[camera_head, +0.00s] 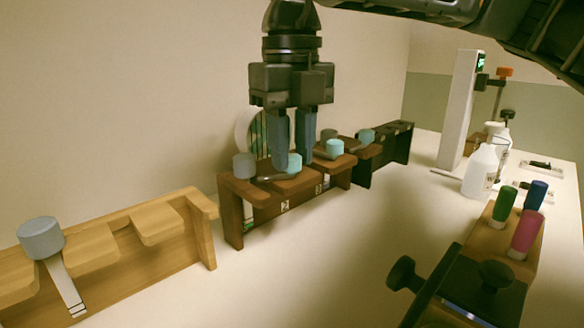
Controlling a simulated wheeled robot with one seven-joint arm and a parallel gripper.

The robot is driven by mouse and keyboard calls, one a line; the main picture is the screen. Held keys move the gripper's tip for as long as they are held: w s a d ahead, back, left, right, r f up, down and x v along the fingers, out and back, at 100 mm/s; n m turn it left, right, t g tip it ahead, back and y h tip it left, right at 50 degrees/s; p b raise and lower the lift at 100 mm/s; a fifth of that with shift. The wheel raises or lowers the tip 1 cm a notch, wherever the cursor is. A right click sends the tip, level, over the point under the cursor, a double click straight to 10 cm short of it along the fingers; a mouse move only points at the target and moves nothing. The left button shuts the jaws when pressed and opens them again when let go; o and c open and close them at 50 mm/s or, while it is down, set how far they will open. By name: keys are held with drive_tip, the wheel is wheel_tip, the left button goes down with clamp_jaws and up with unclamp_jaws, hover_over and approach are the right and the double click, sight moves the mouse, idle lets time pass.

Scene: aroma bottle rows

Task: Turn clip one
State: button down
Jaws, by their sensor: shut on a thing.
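My gripper (293,160) points straight down over the dark brown rack (262,198) in the middle. Its two blue-grey fingers stand on either side of a teal-capped piece (293,164) and are shut on it. A grey bar (268,178) lies flat on the rack top beside this cap, to its left. I cannot tell for sure which part is clip one. Another teal cap (335,148) with a similar bar sits just right of my fingers. A grey cap (243,165) stands at the rack's left end. The fingertips partly hide the contact.
A light wooden rack (170,255) with a grey-capped tube (42,238) stands at the left. A darker rack (398,140) lies behind right. A holder with green, blue and pink caps (525,232) and white bottles (481,170) are at the right. The front-middle table (310,265) is clear.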

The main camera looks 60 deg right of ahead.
sight(293, 156)
drive_tip(key=n+b, duration=0.2)
drive_tip(key=n, duration=0.3)
drive_tip(key=shift+b, duration=0.4)
drive_tip(key=shift+n, duration=0.3)
drive_tip(key=c, duration=0.9)
unclamp_jaws()
drive_tip(key=shift+o, duration=0.2)
drive_tip(key=shift+r, duration=0.1)
wheel_tip(293, 156, up, 8)
drive_tip(key=p, duration=0.4)
drive_tip(key=shift+f, duration=0.2)
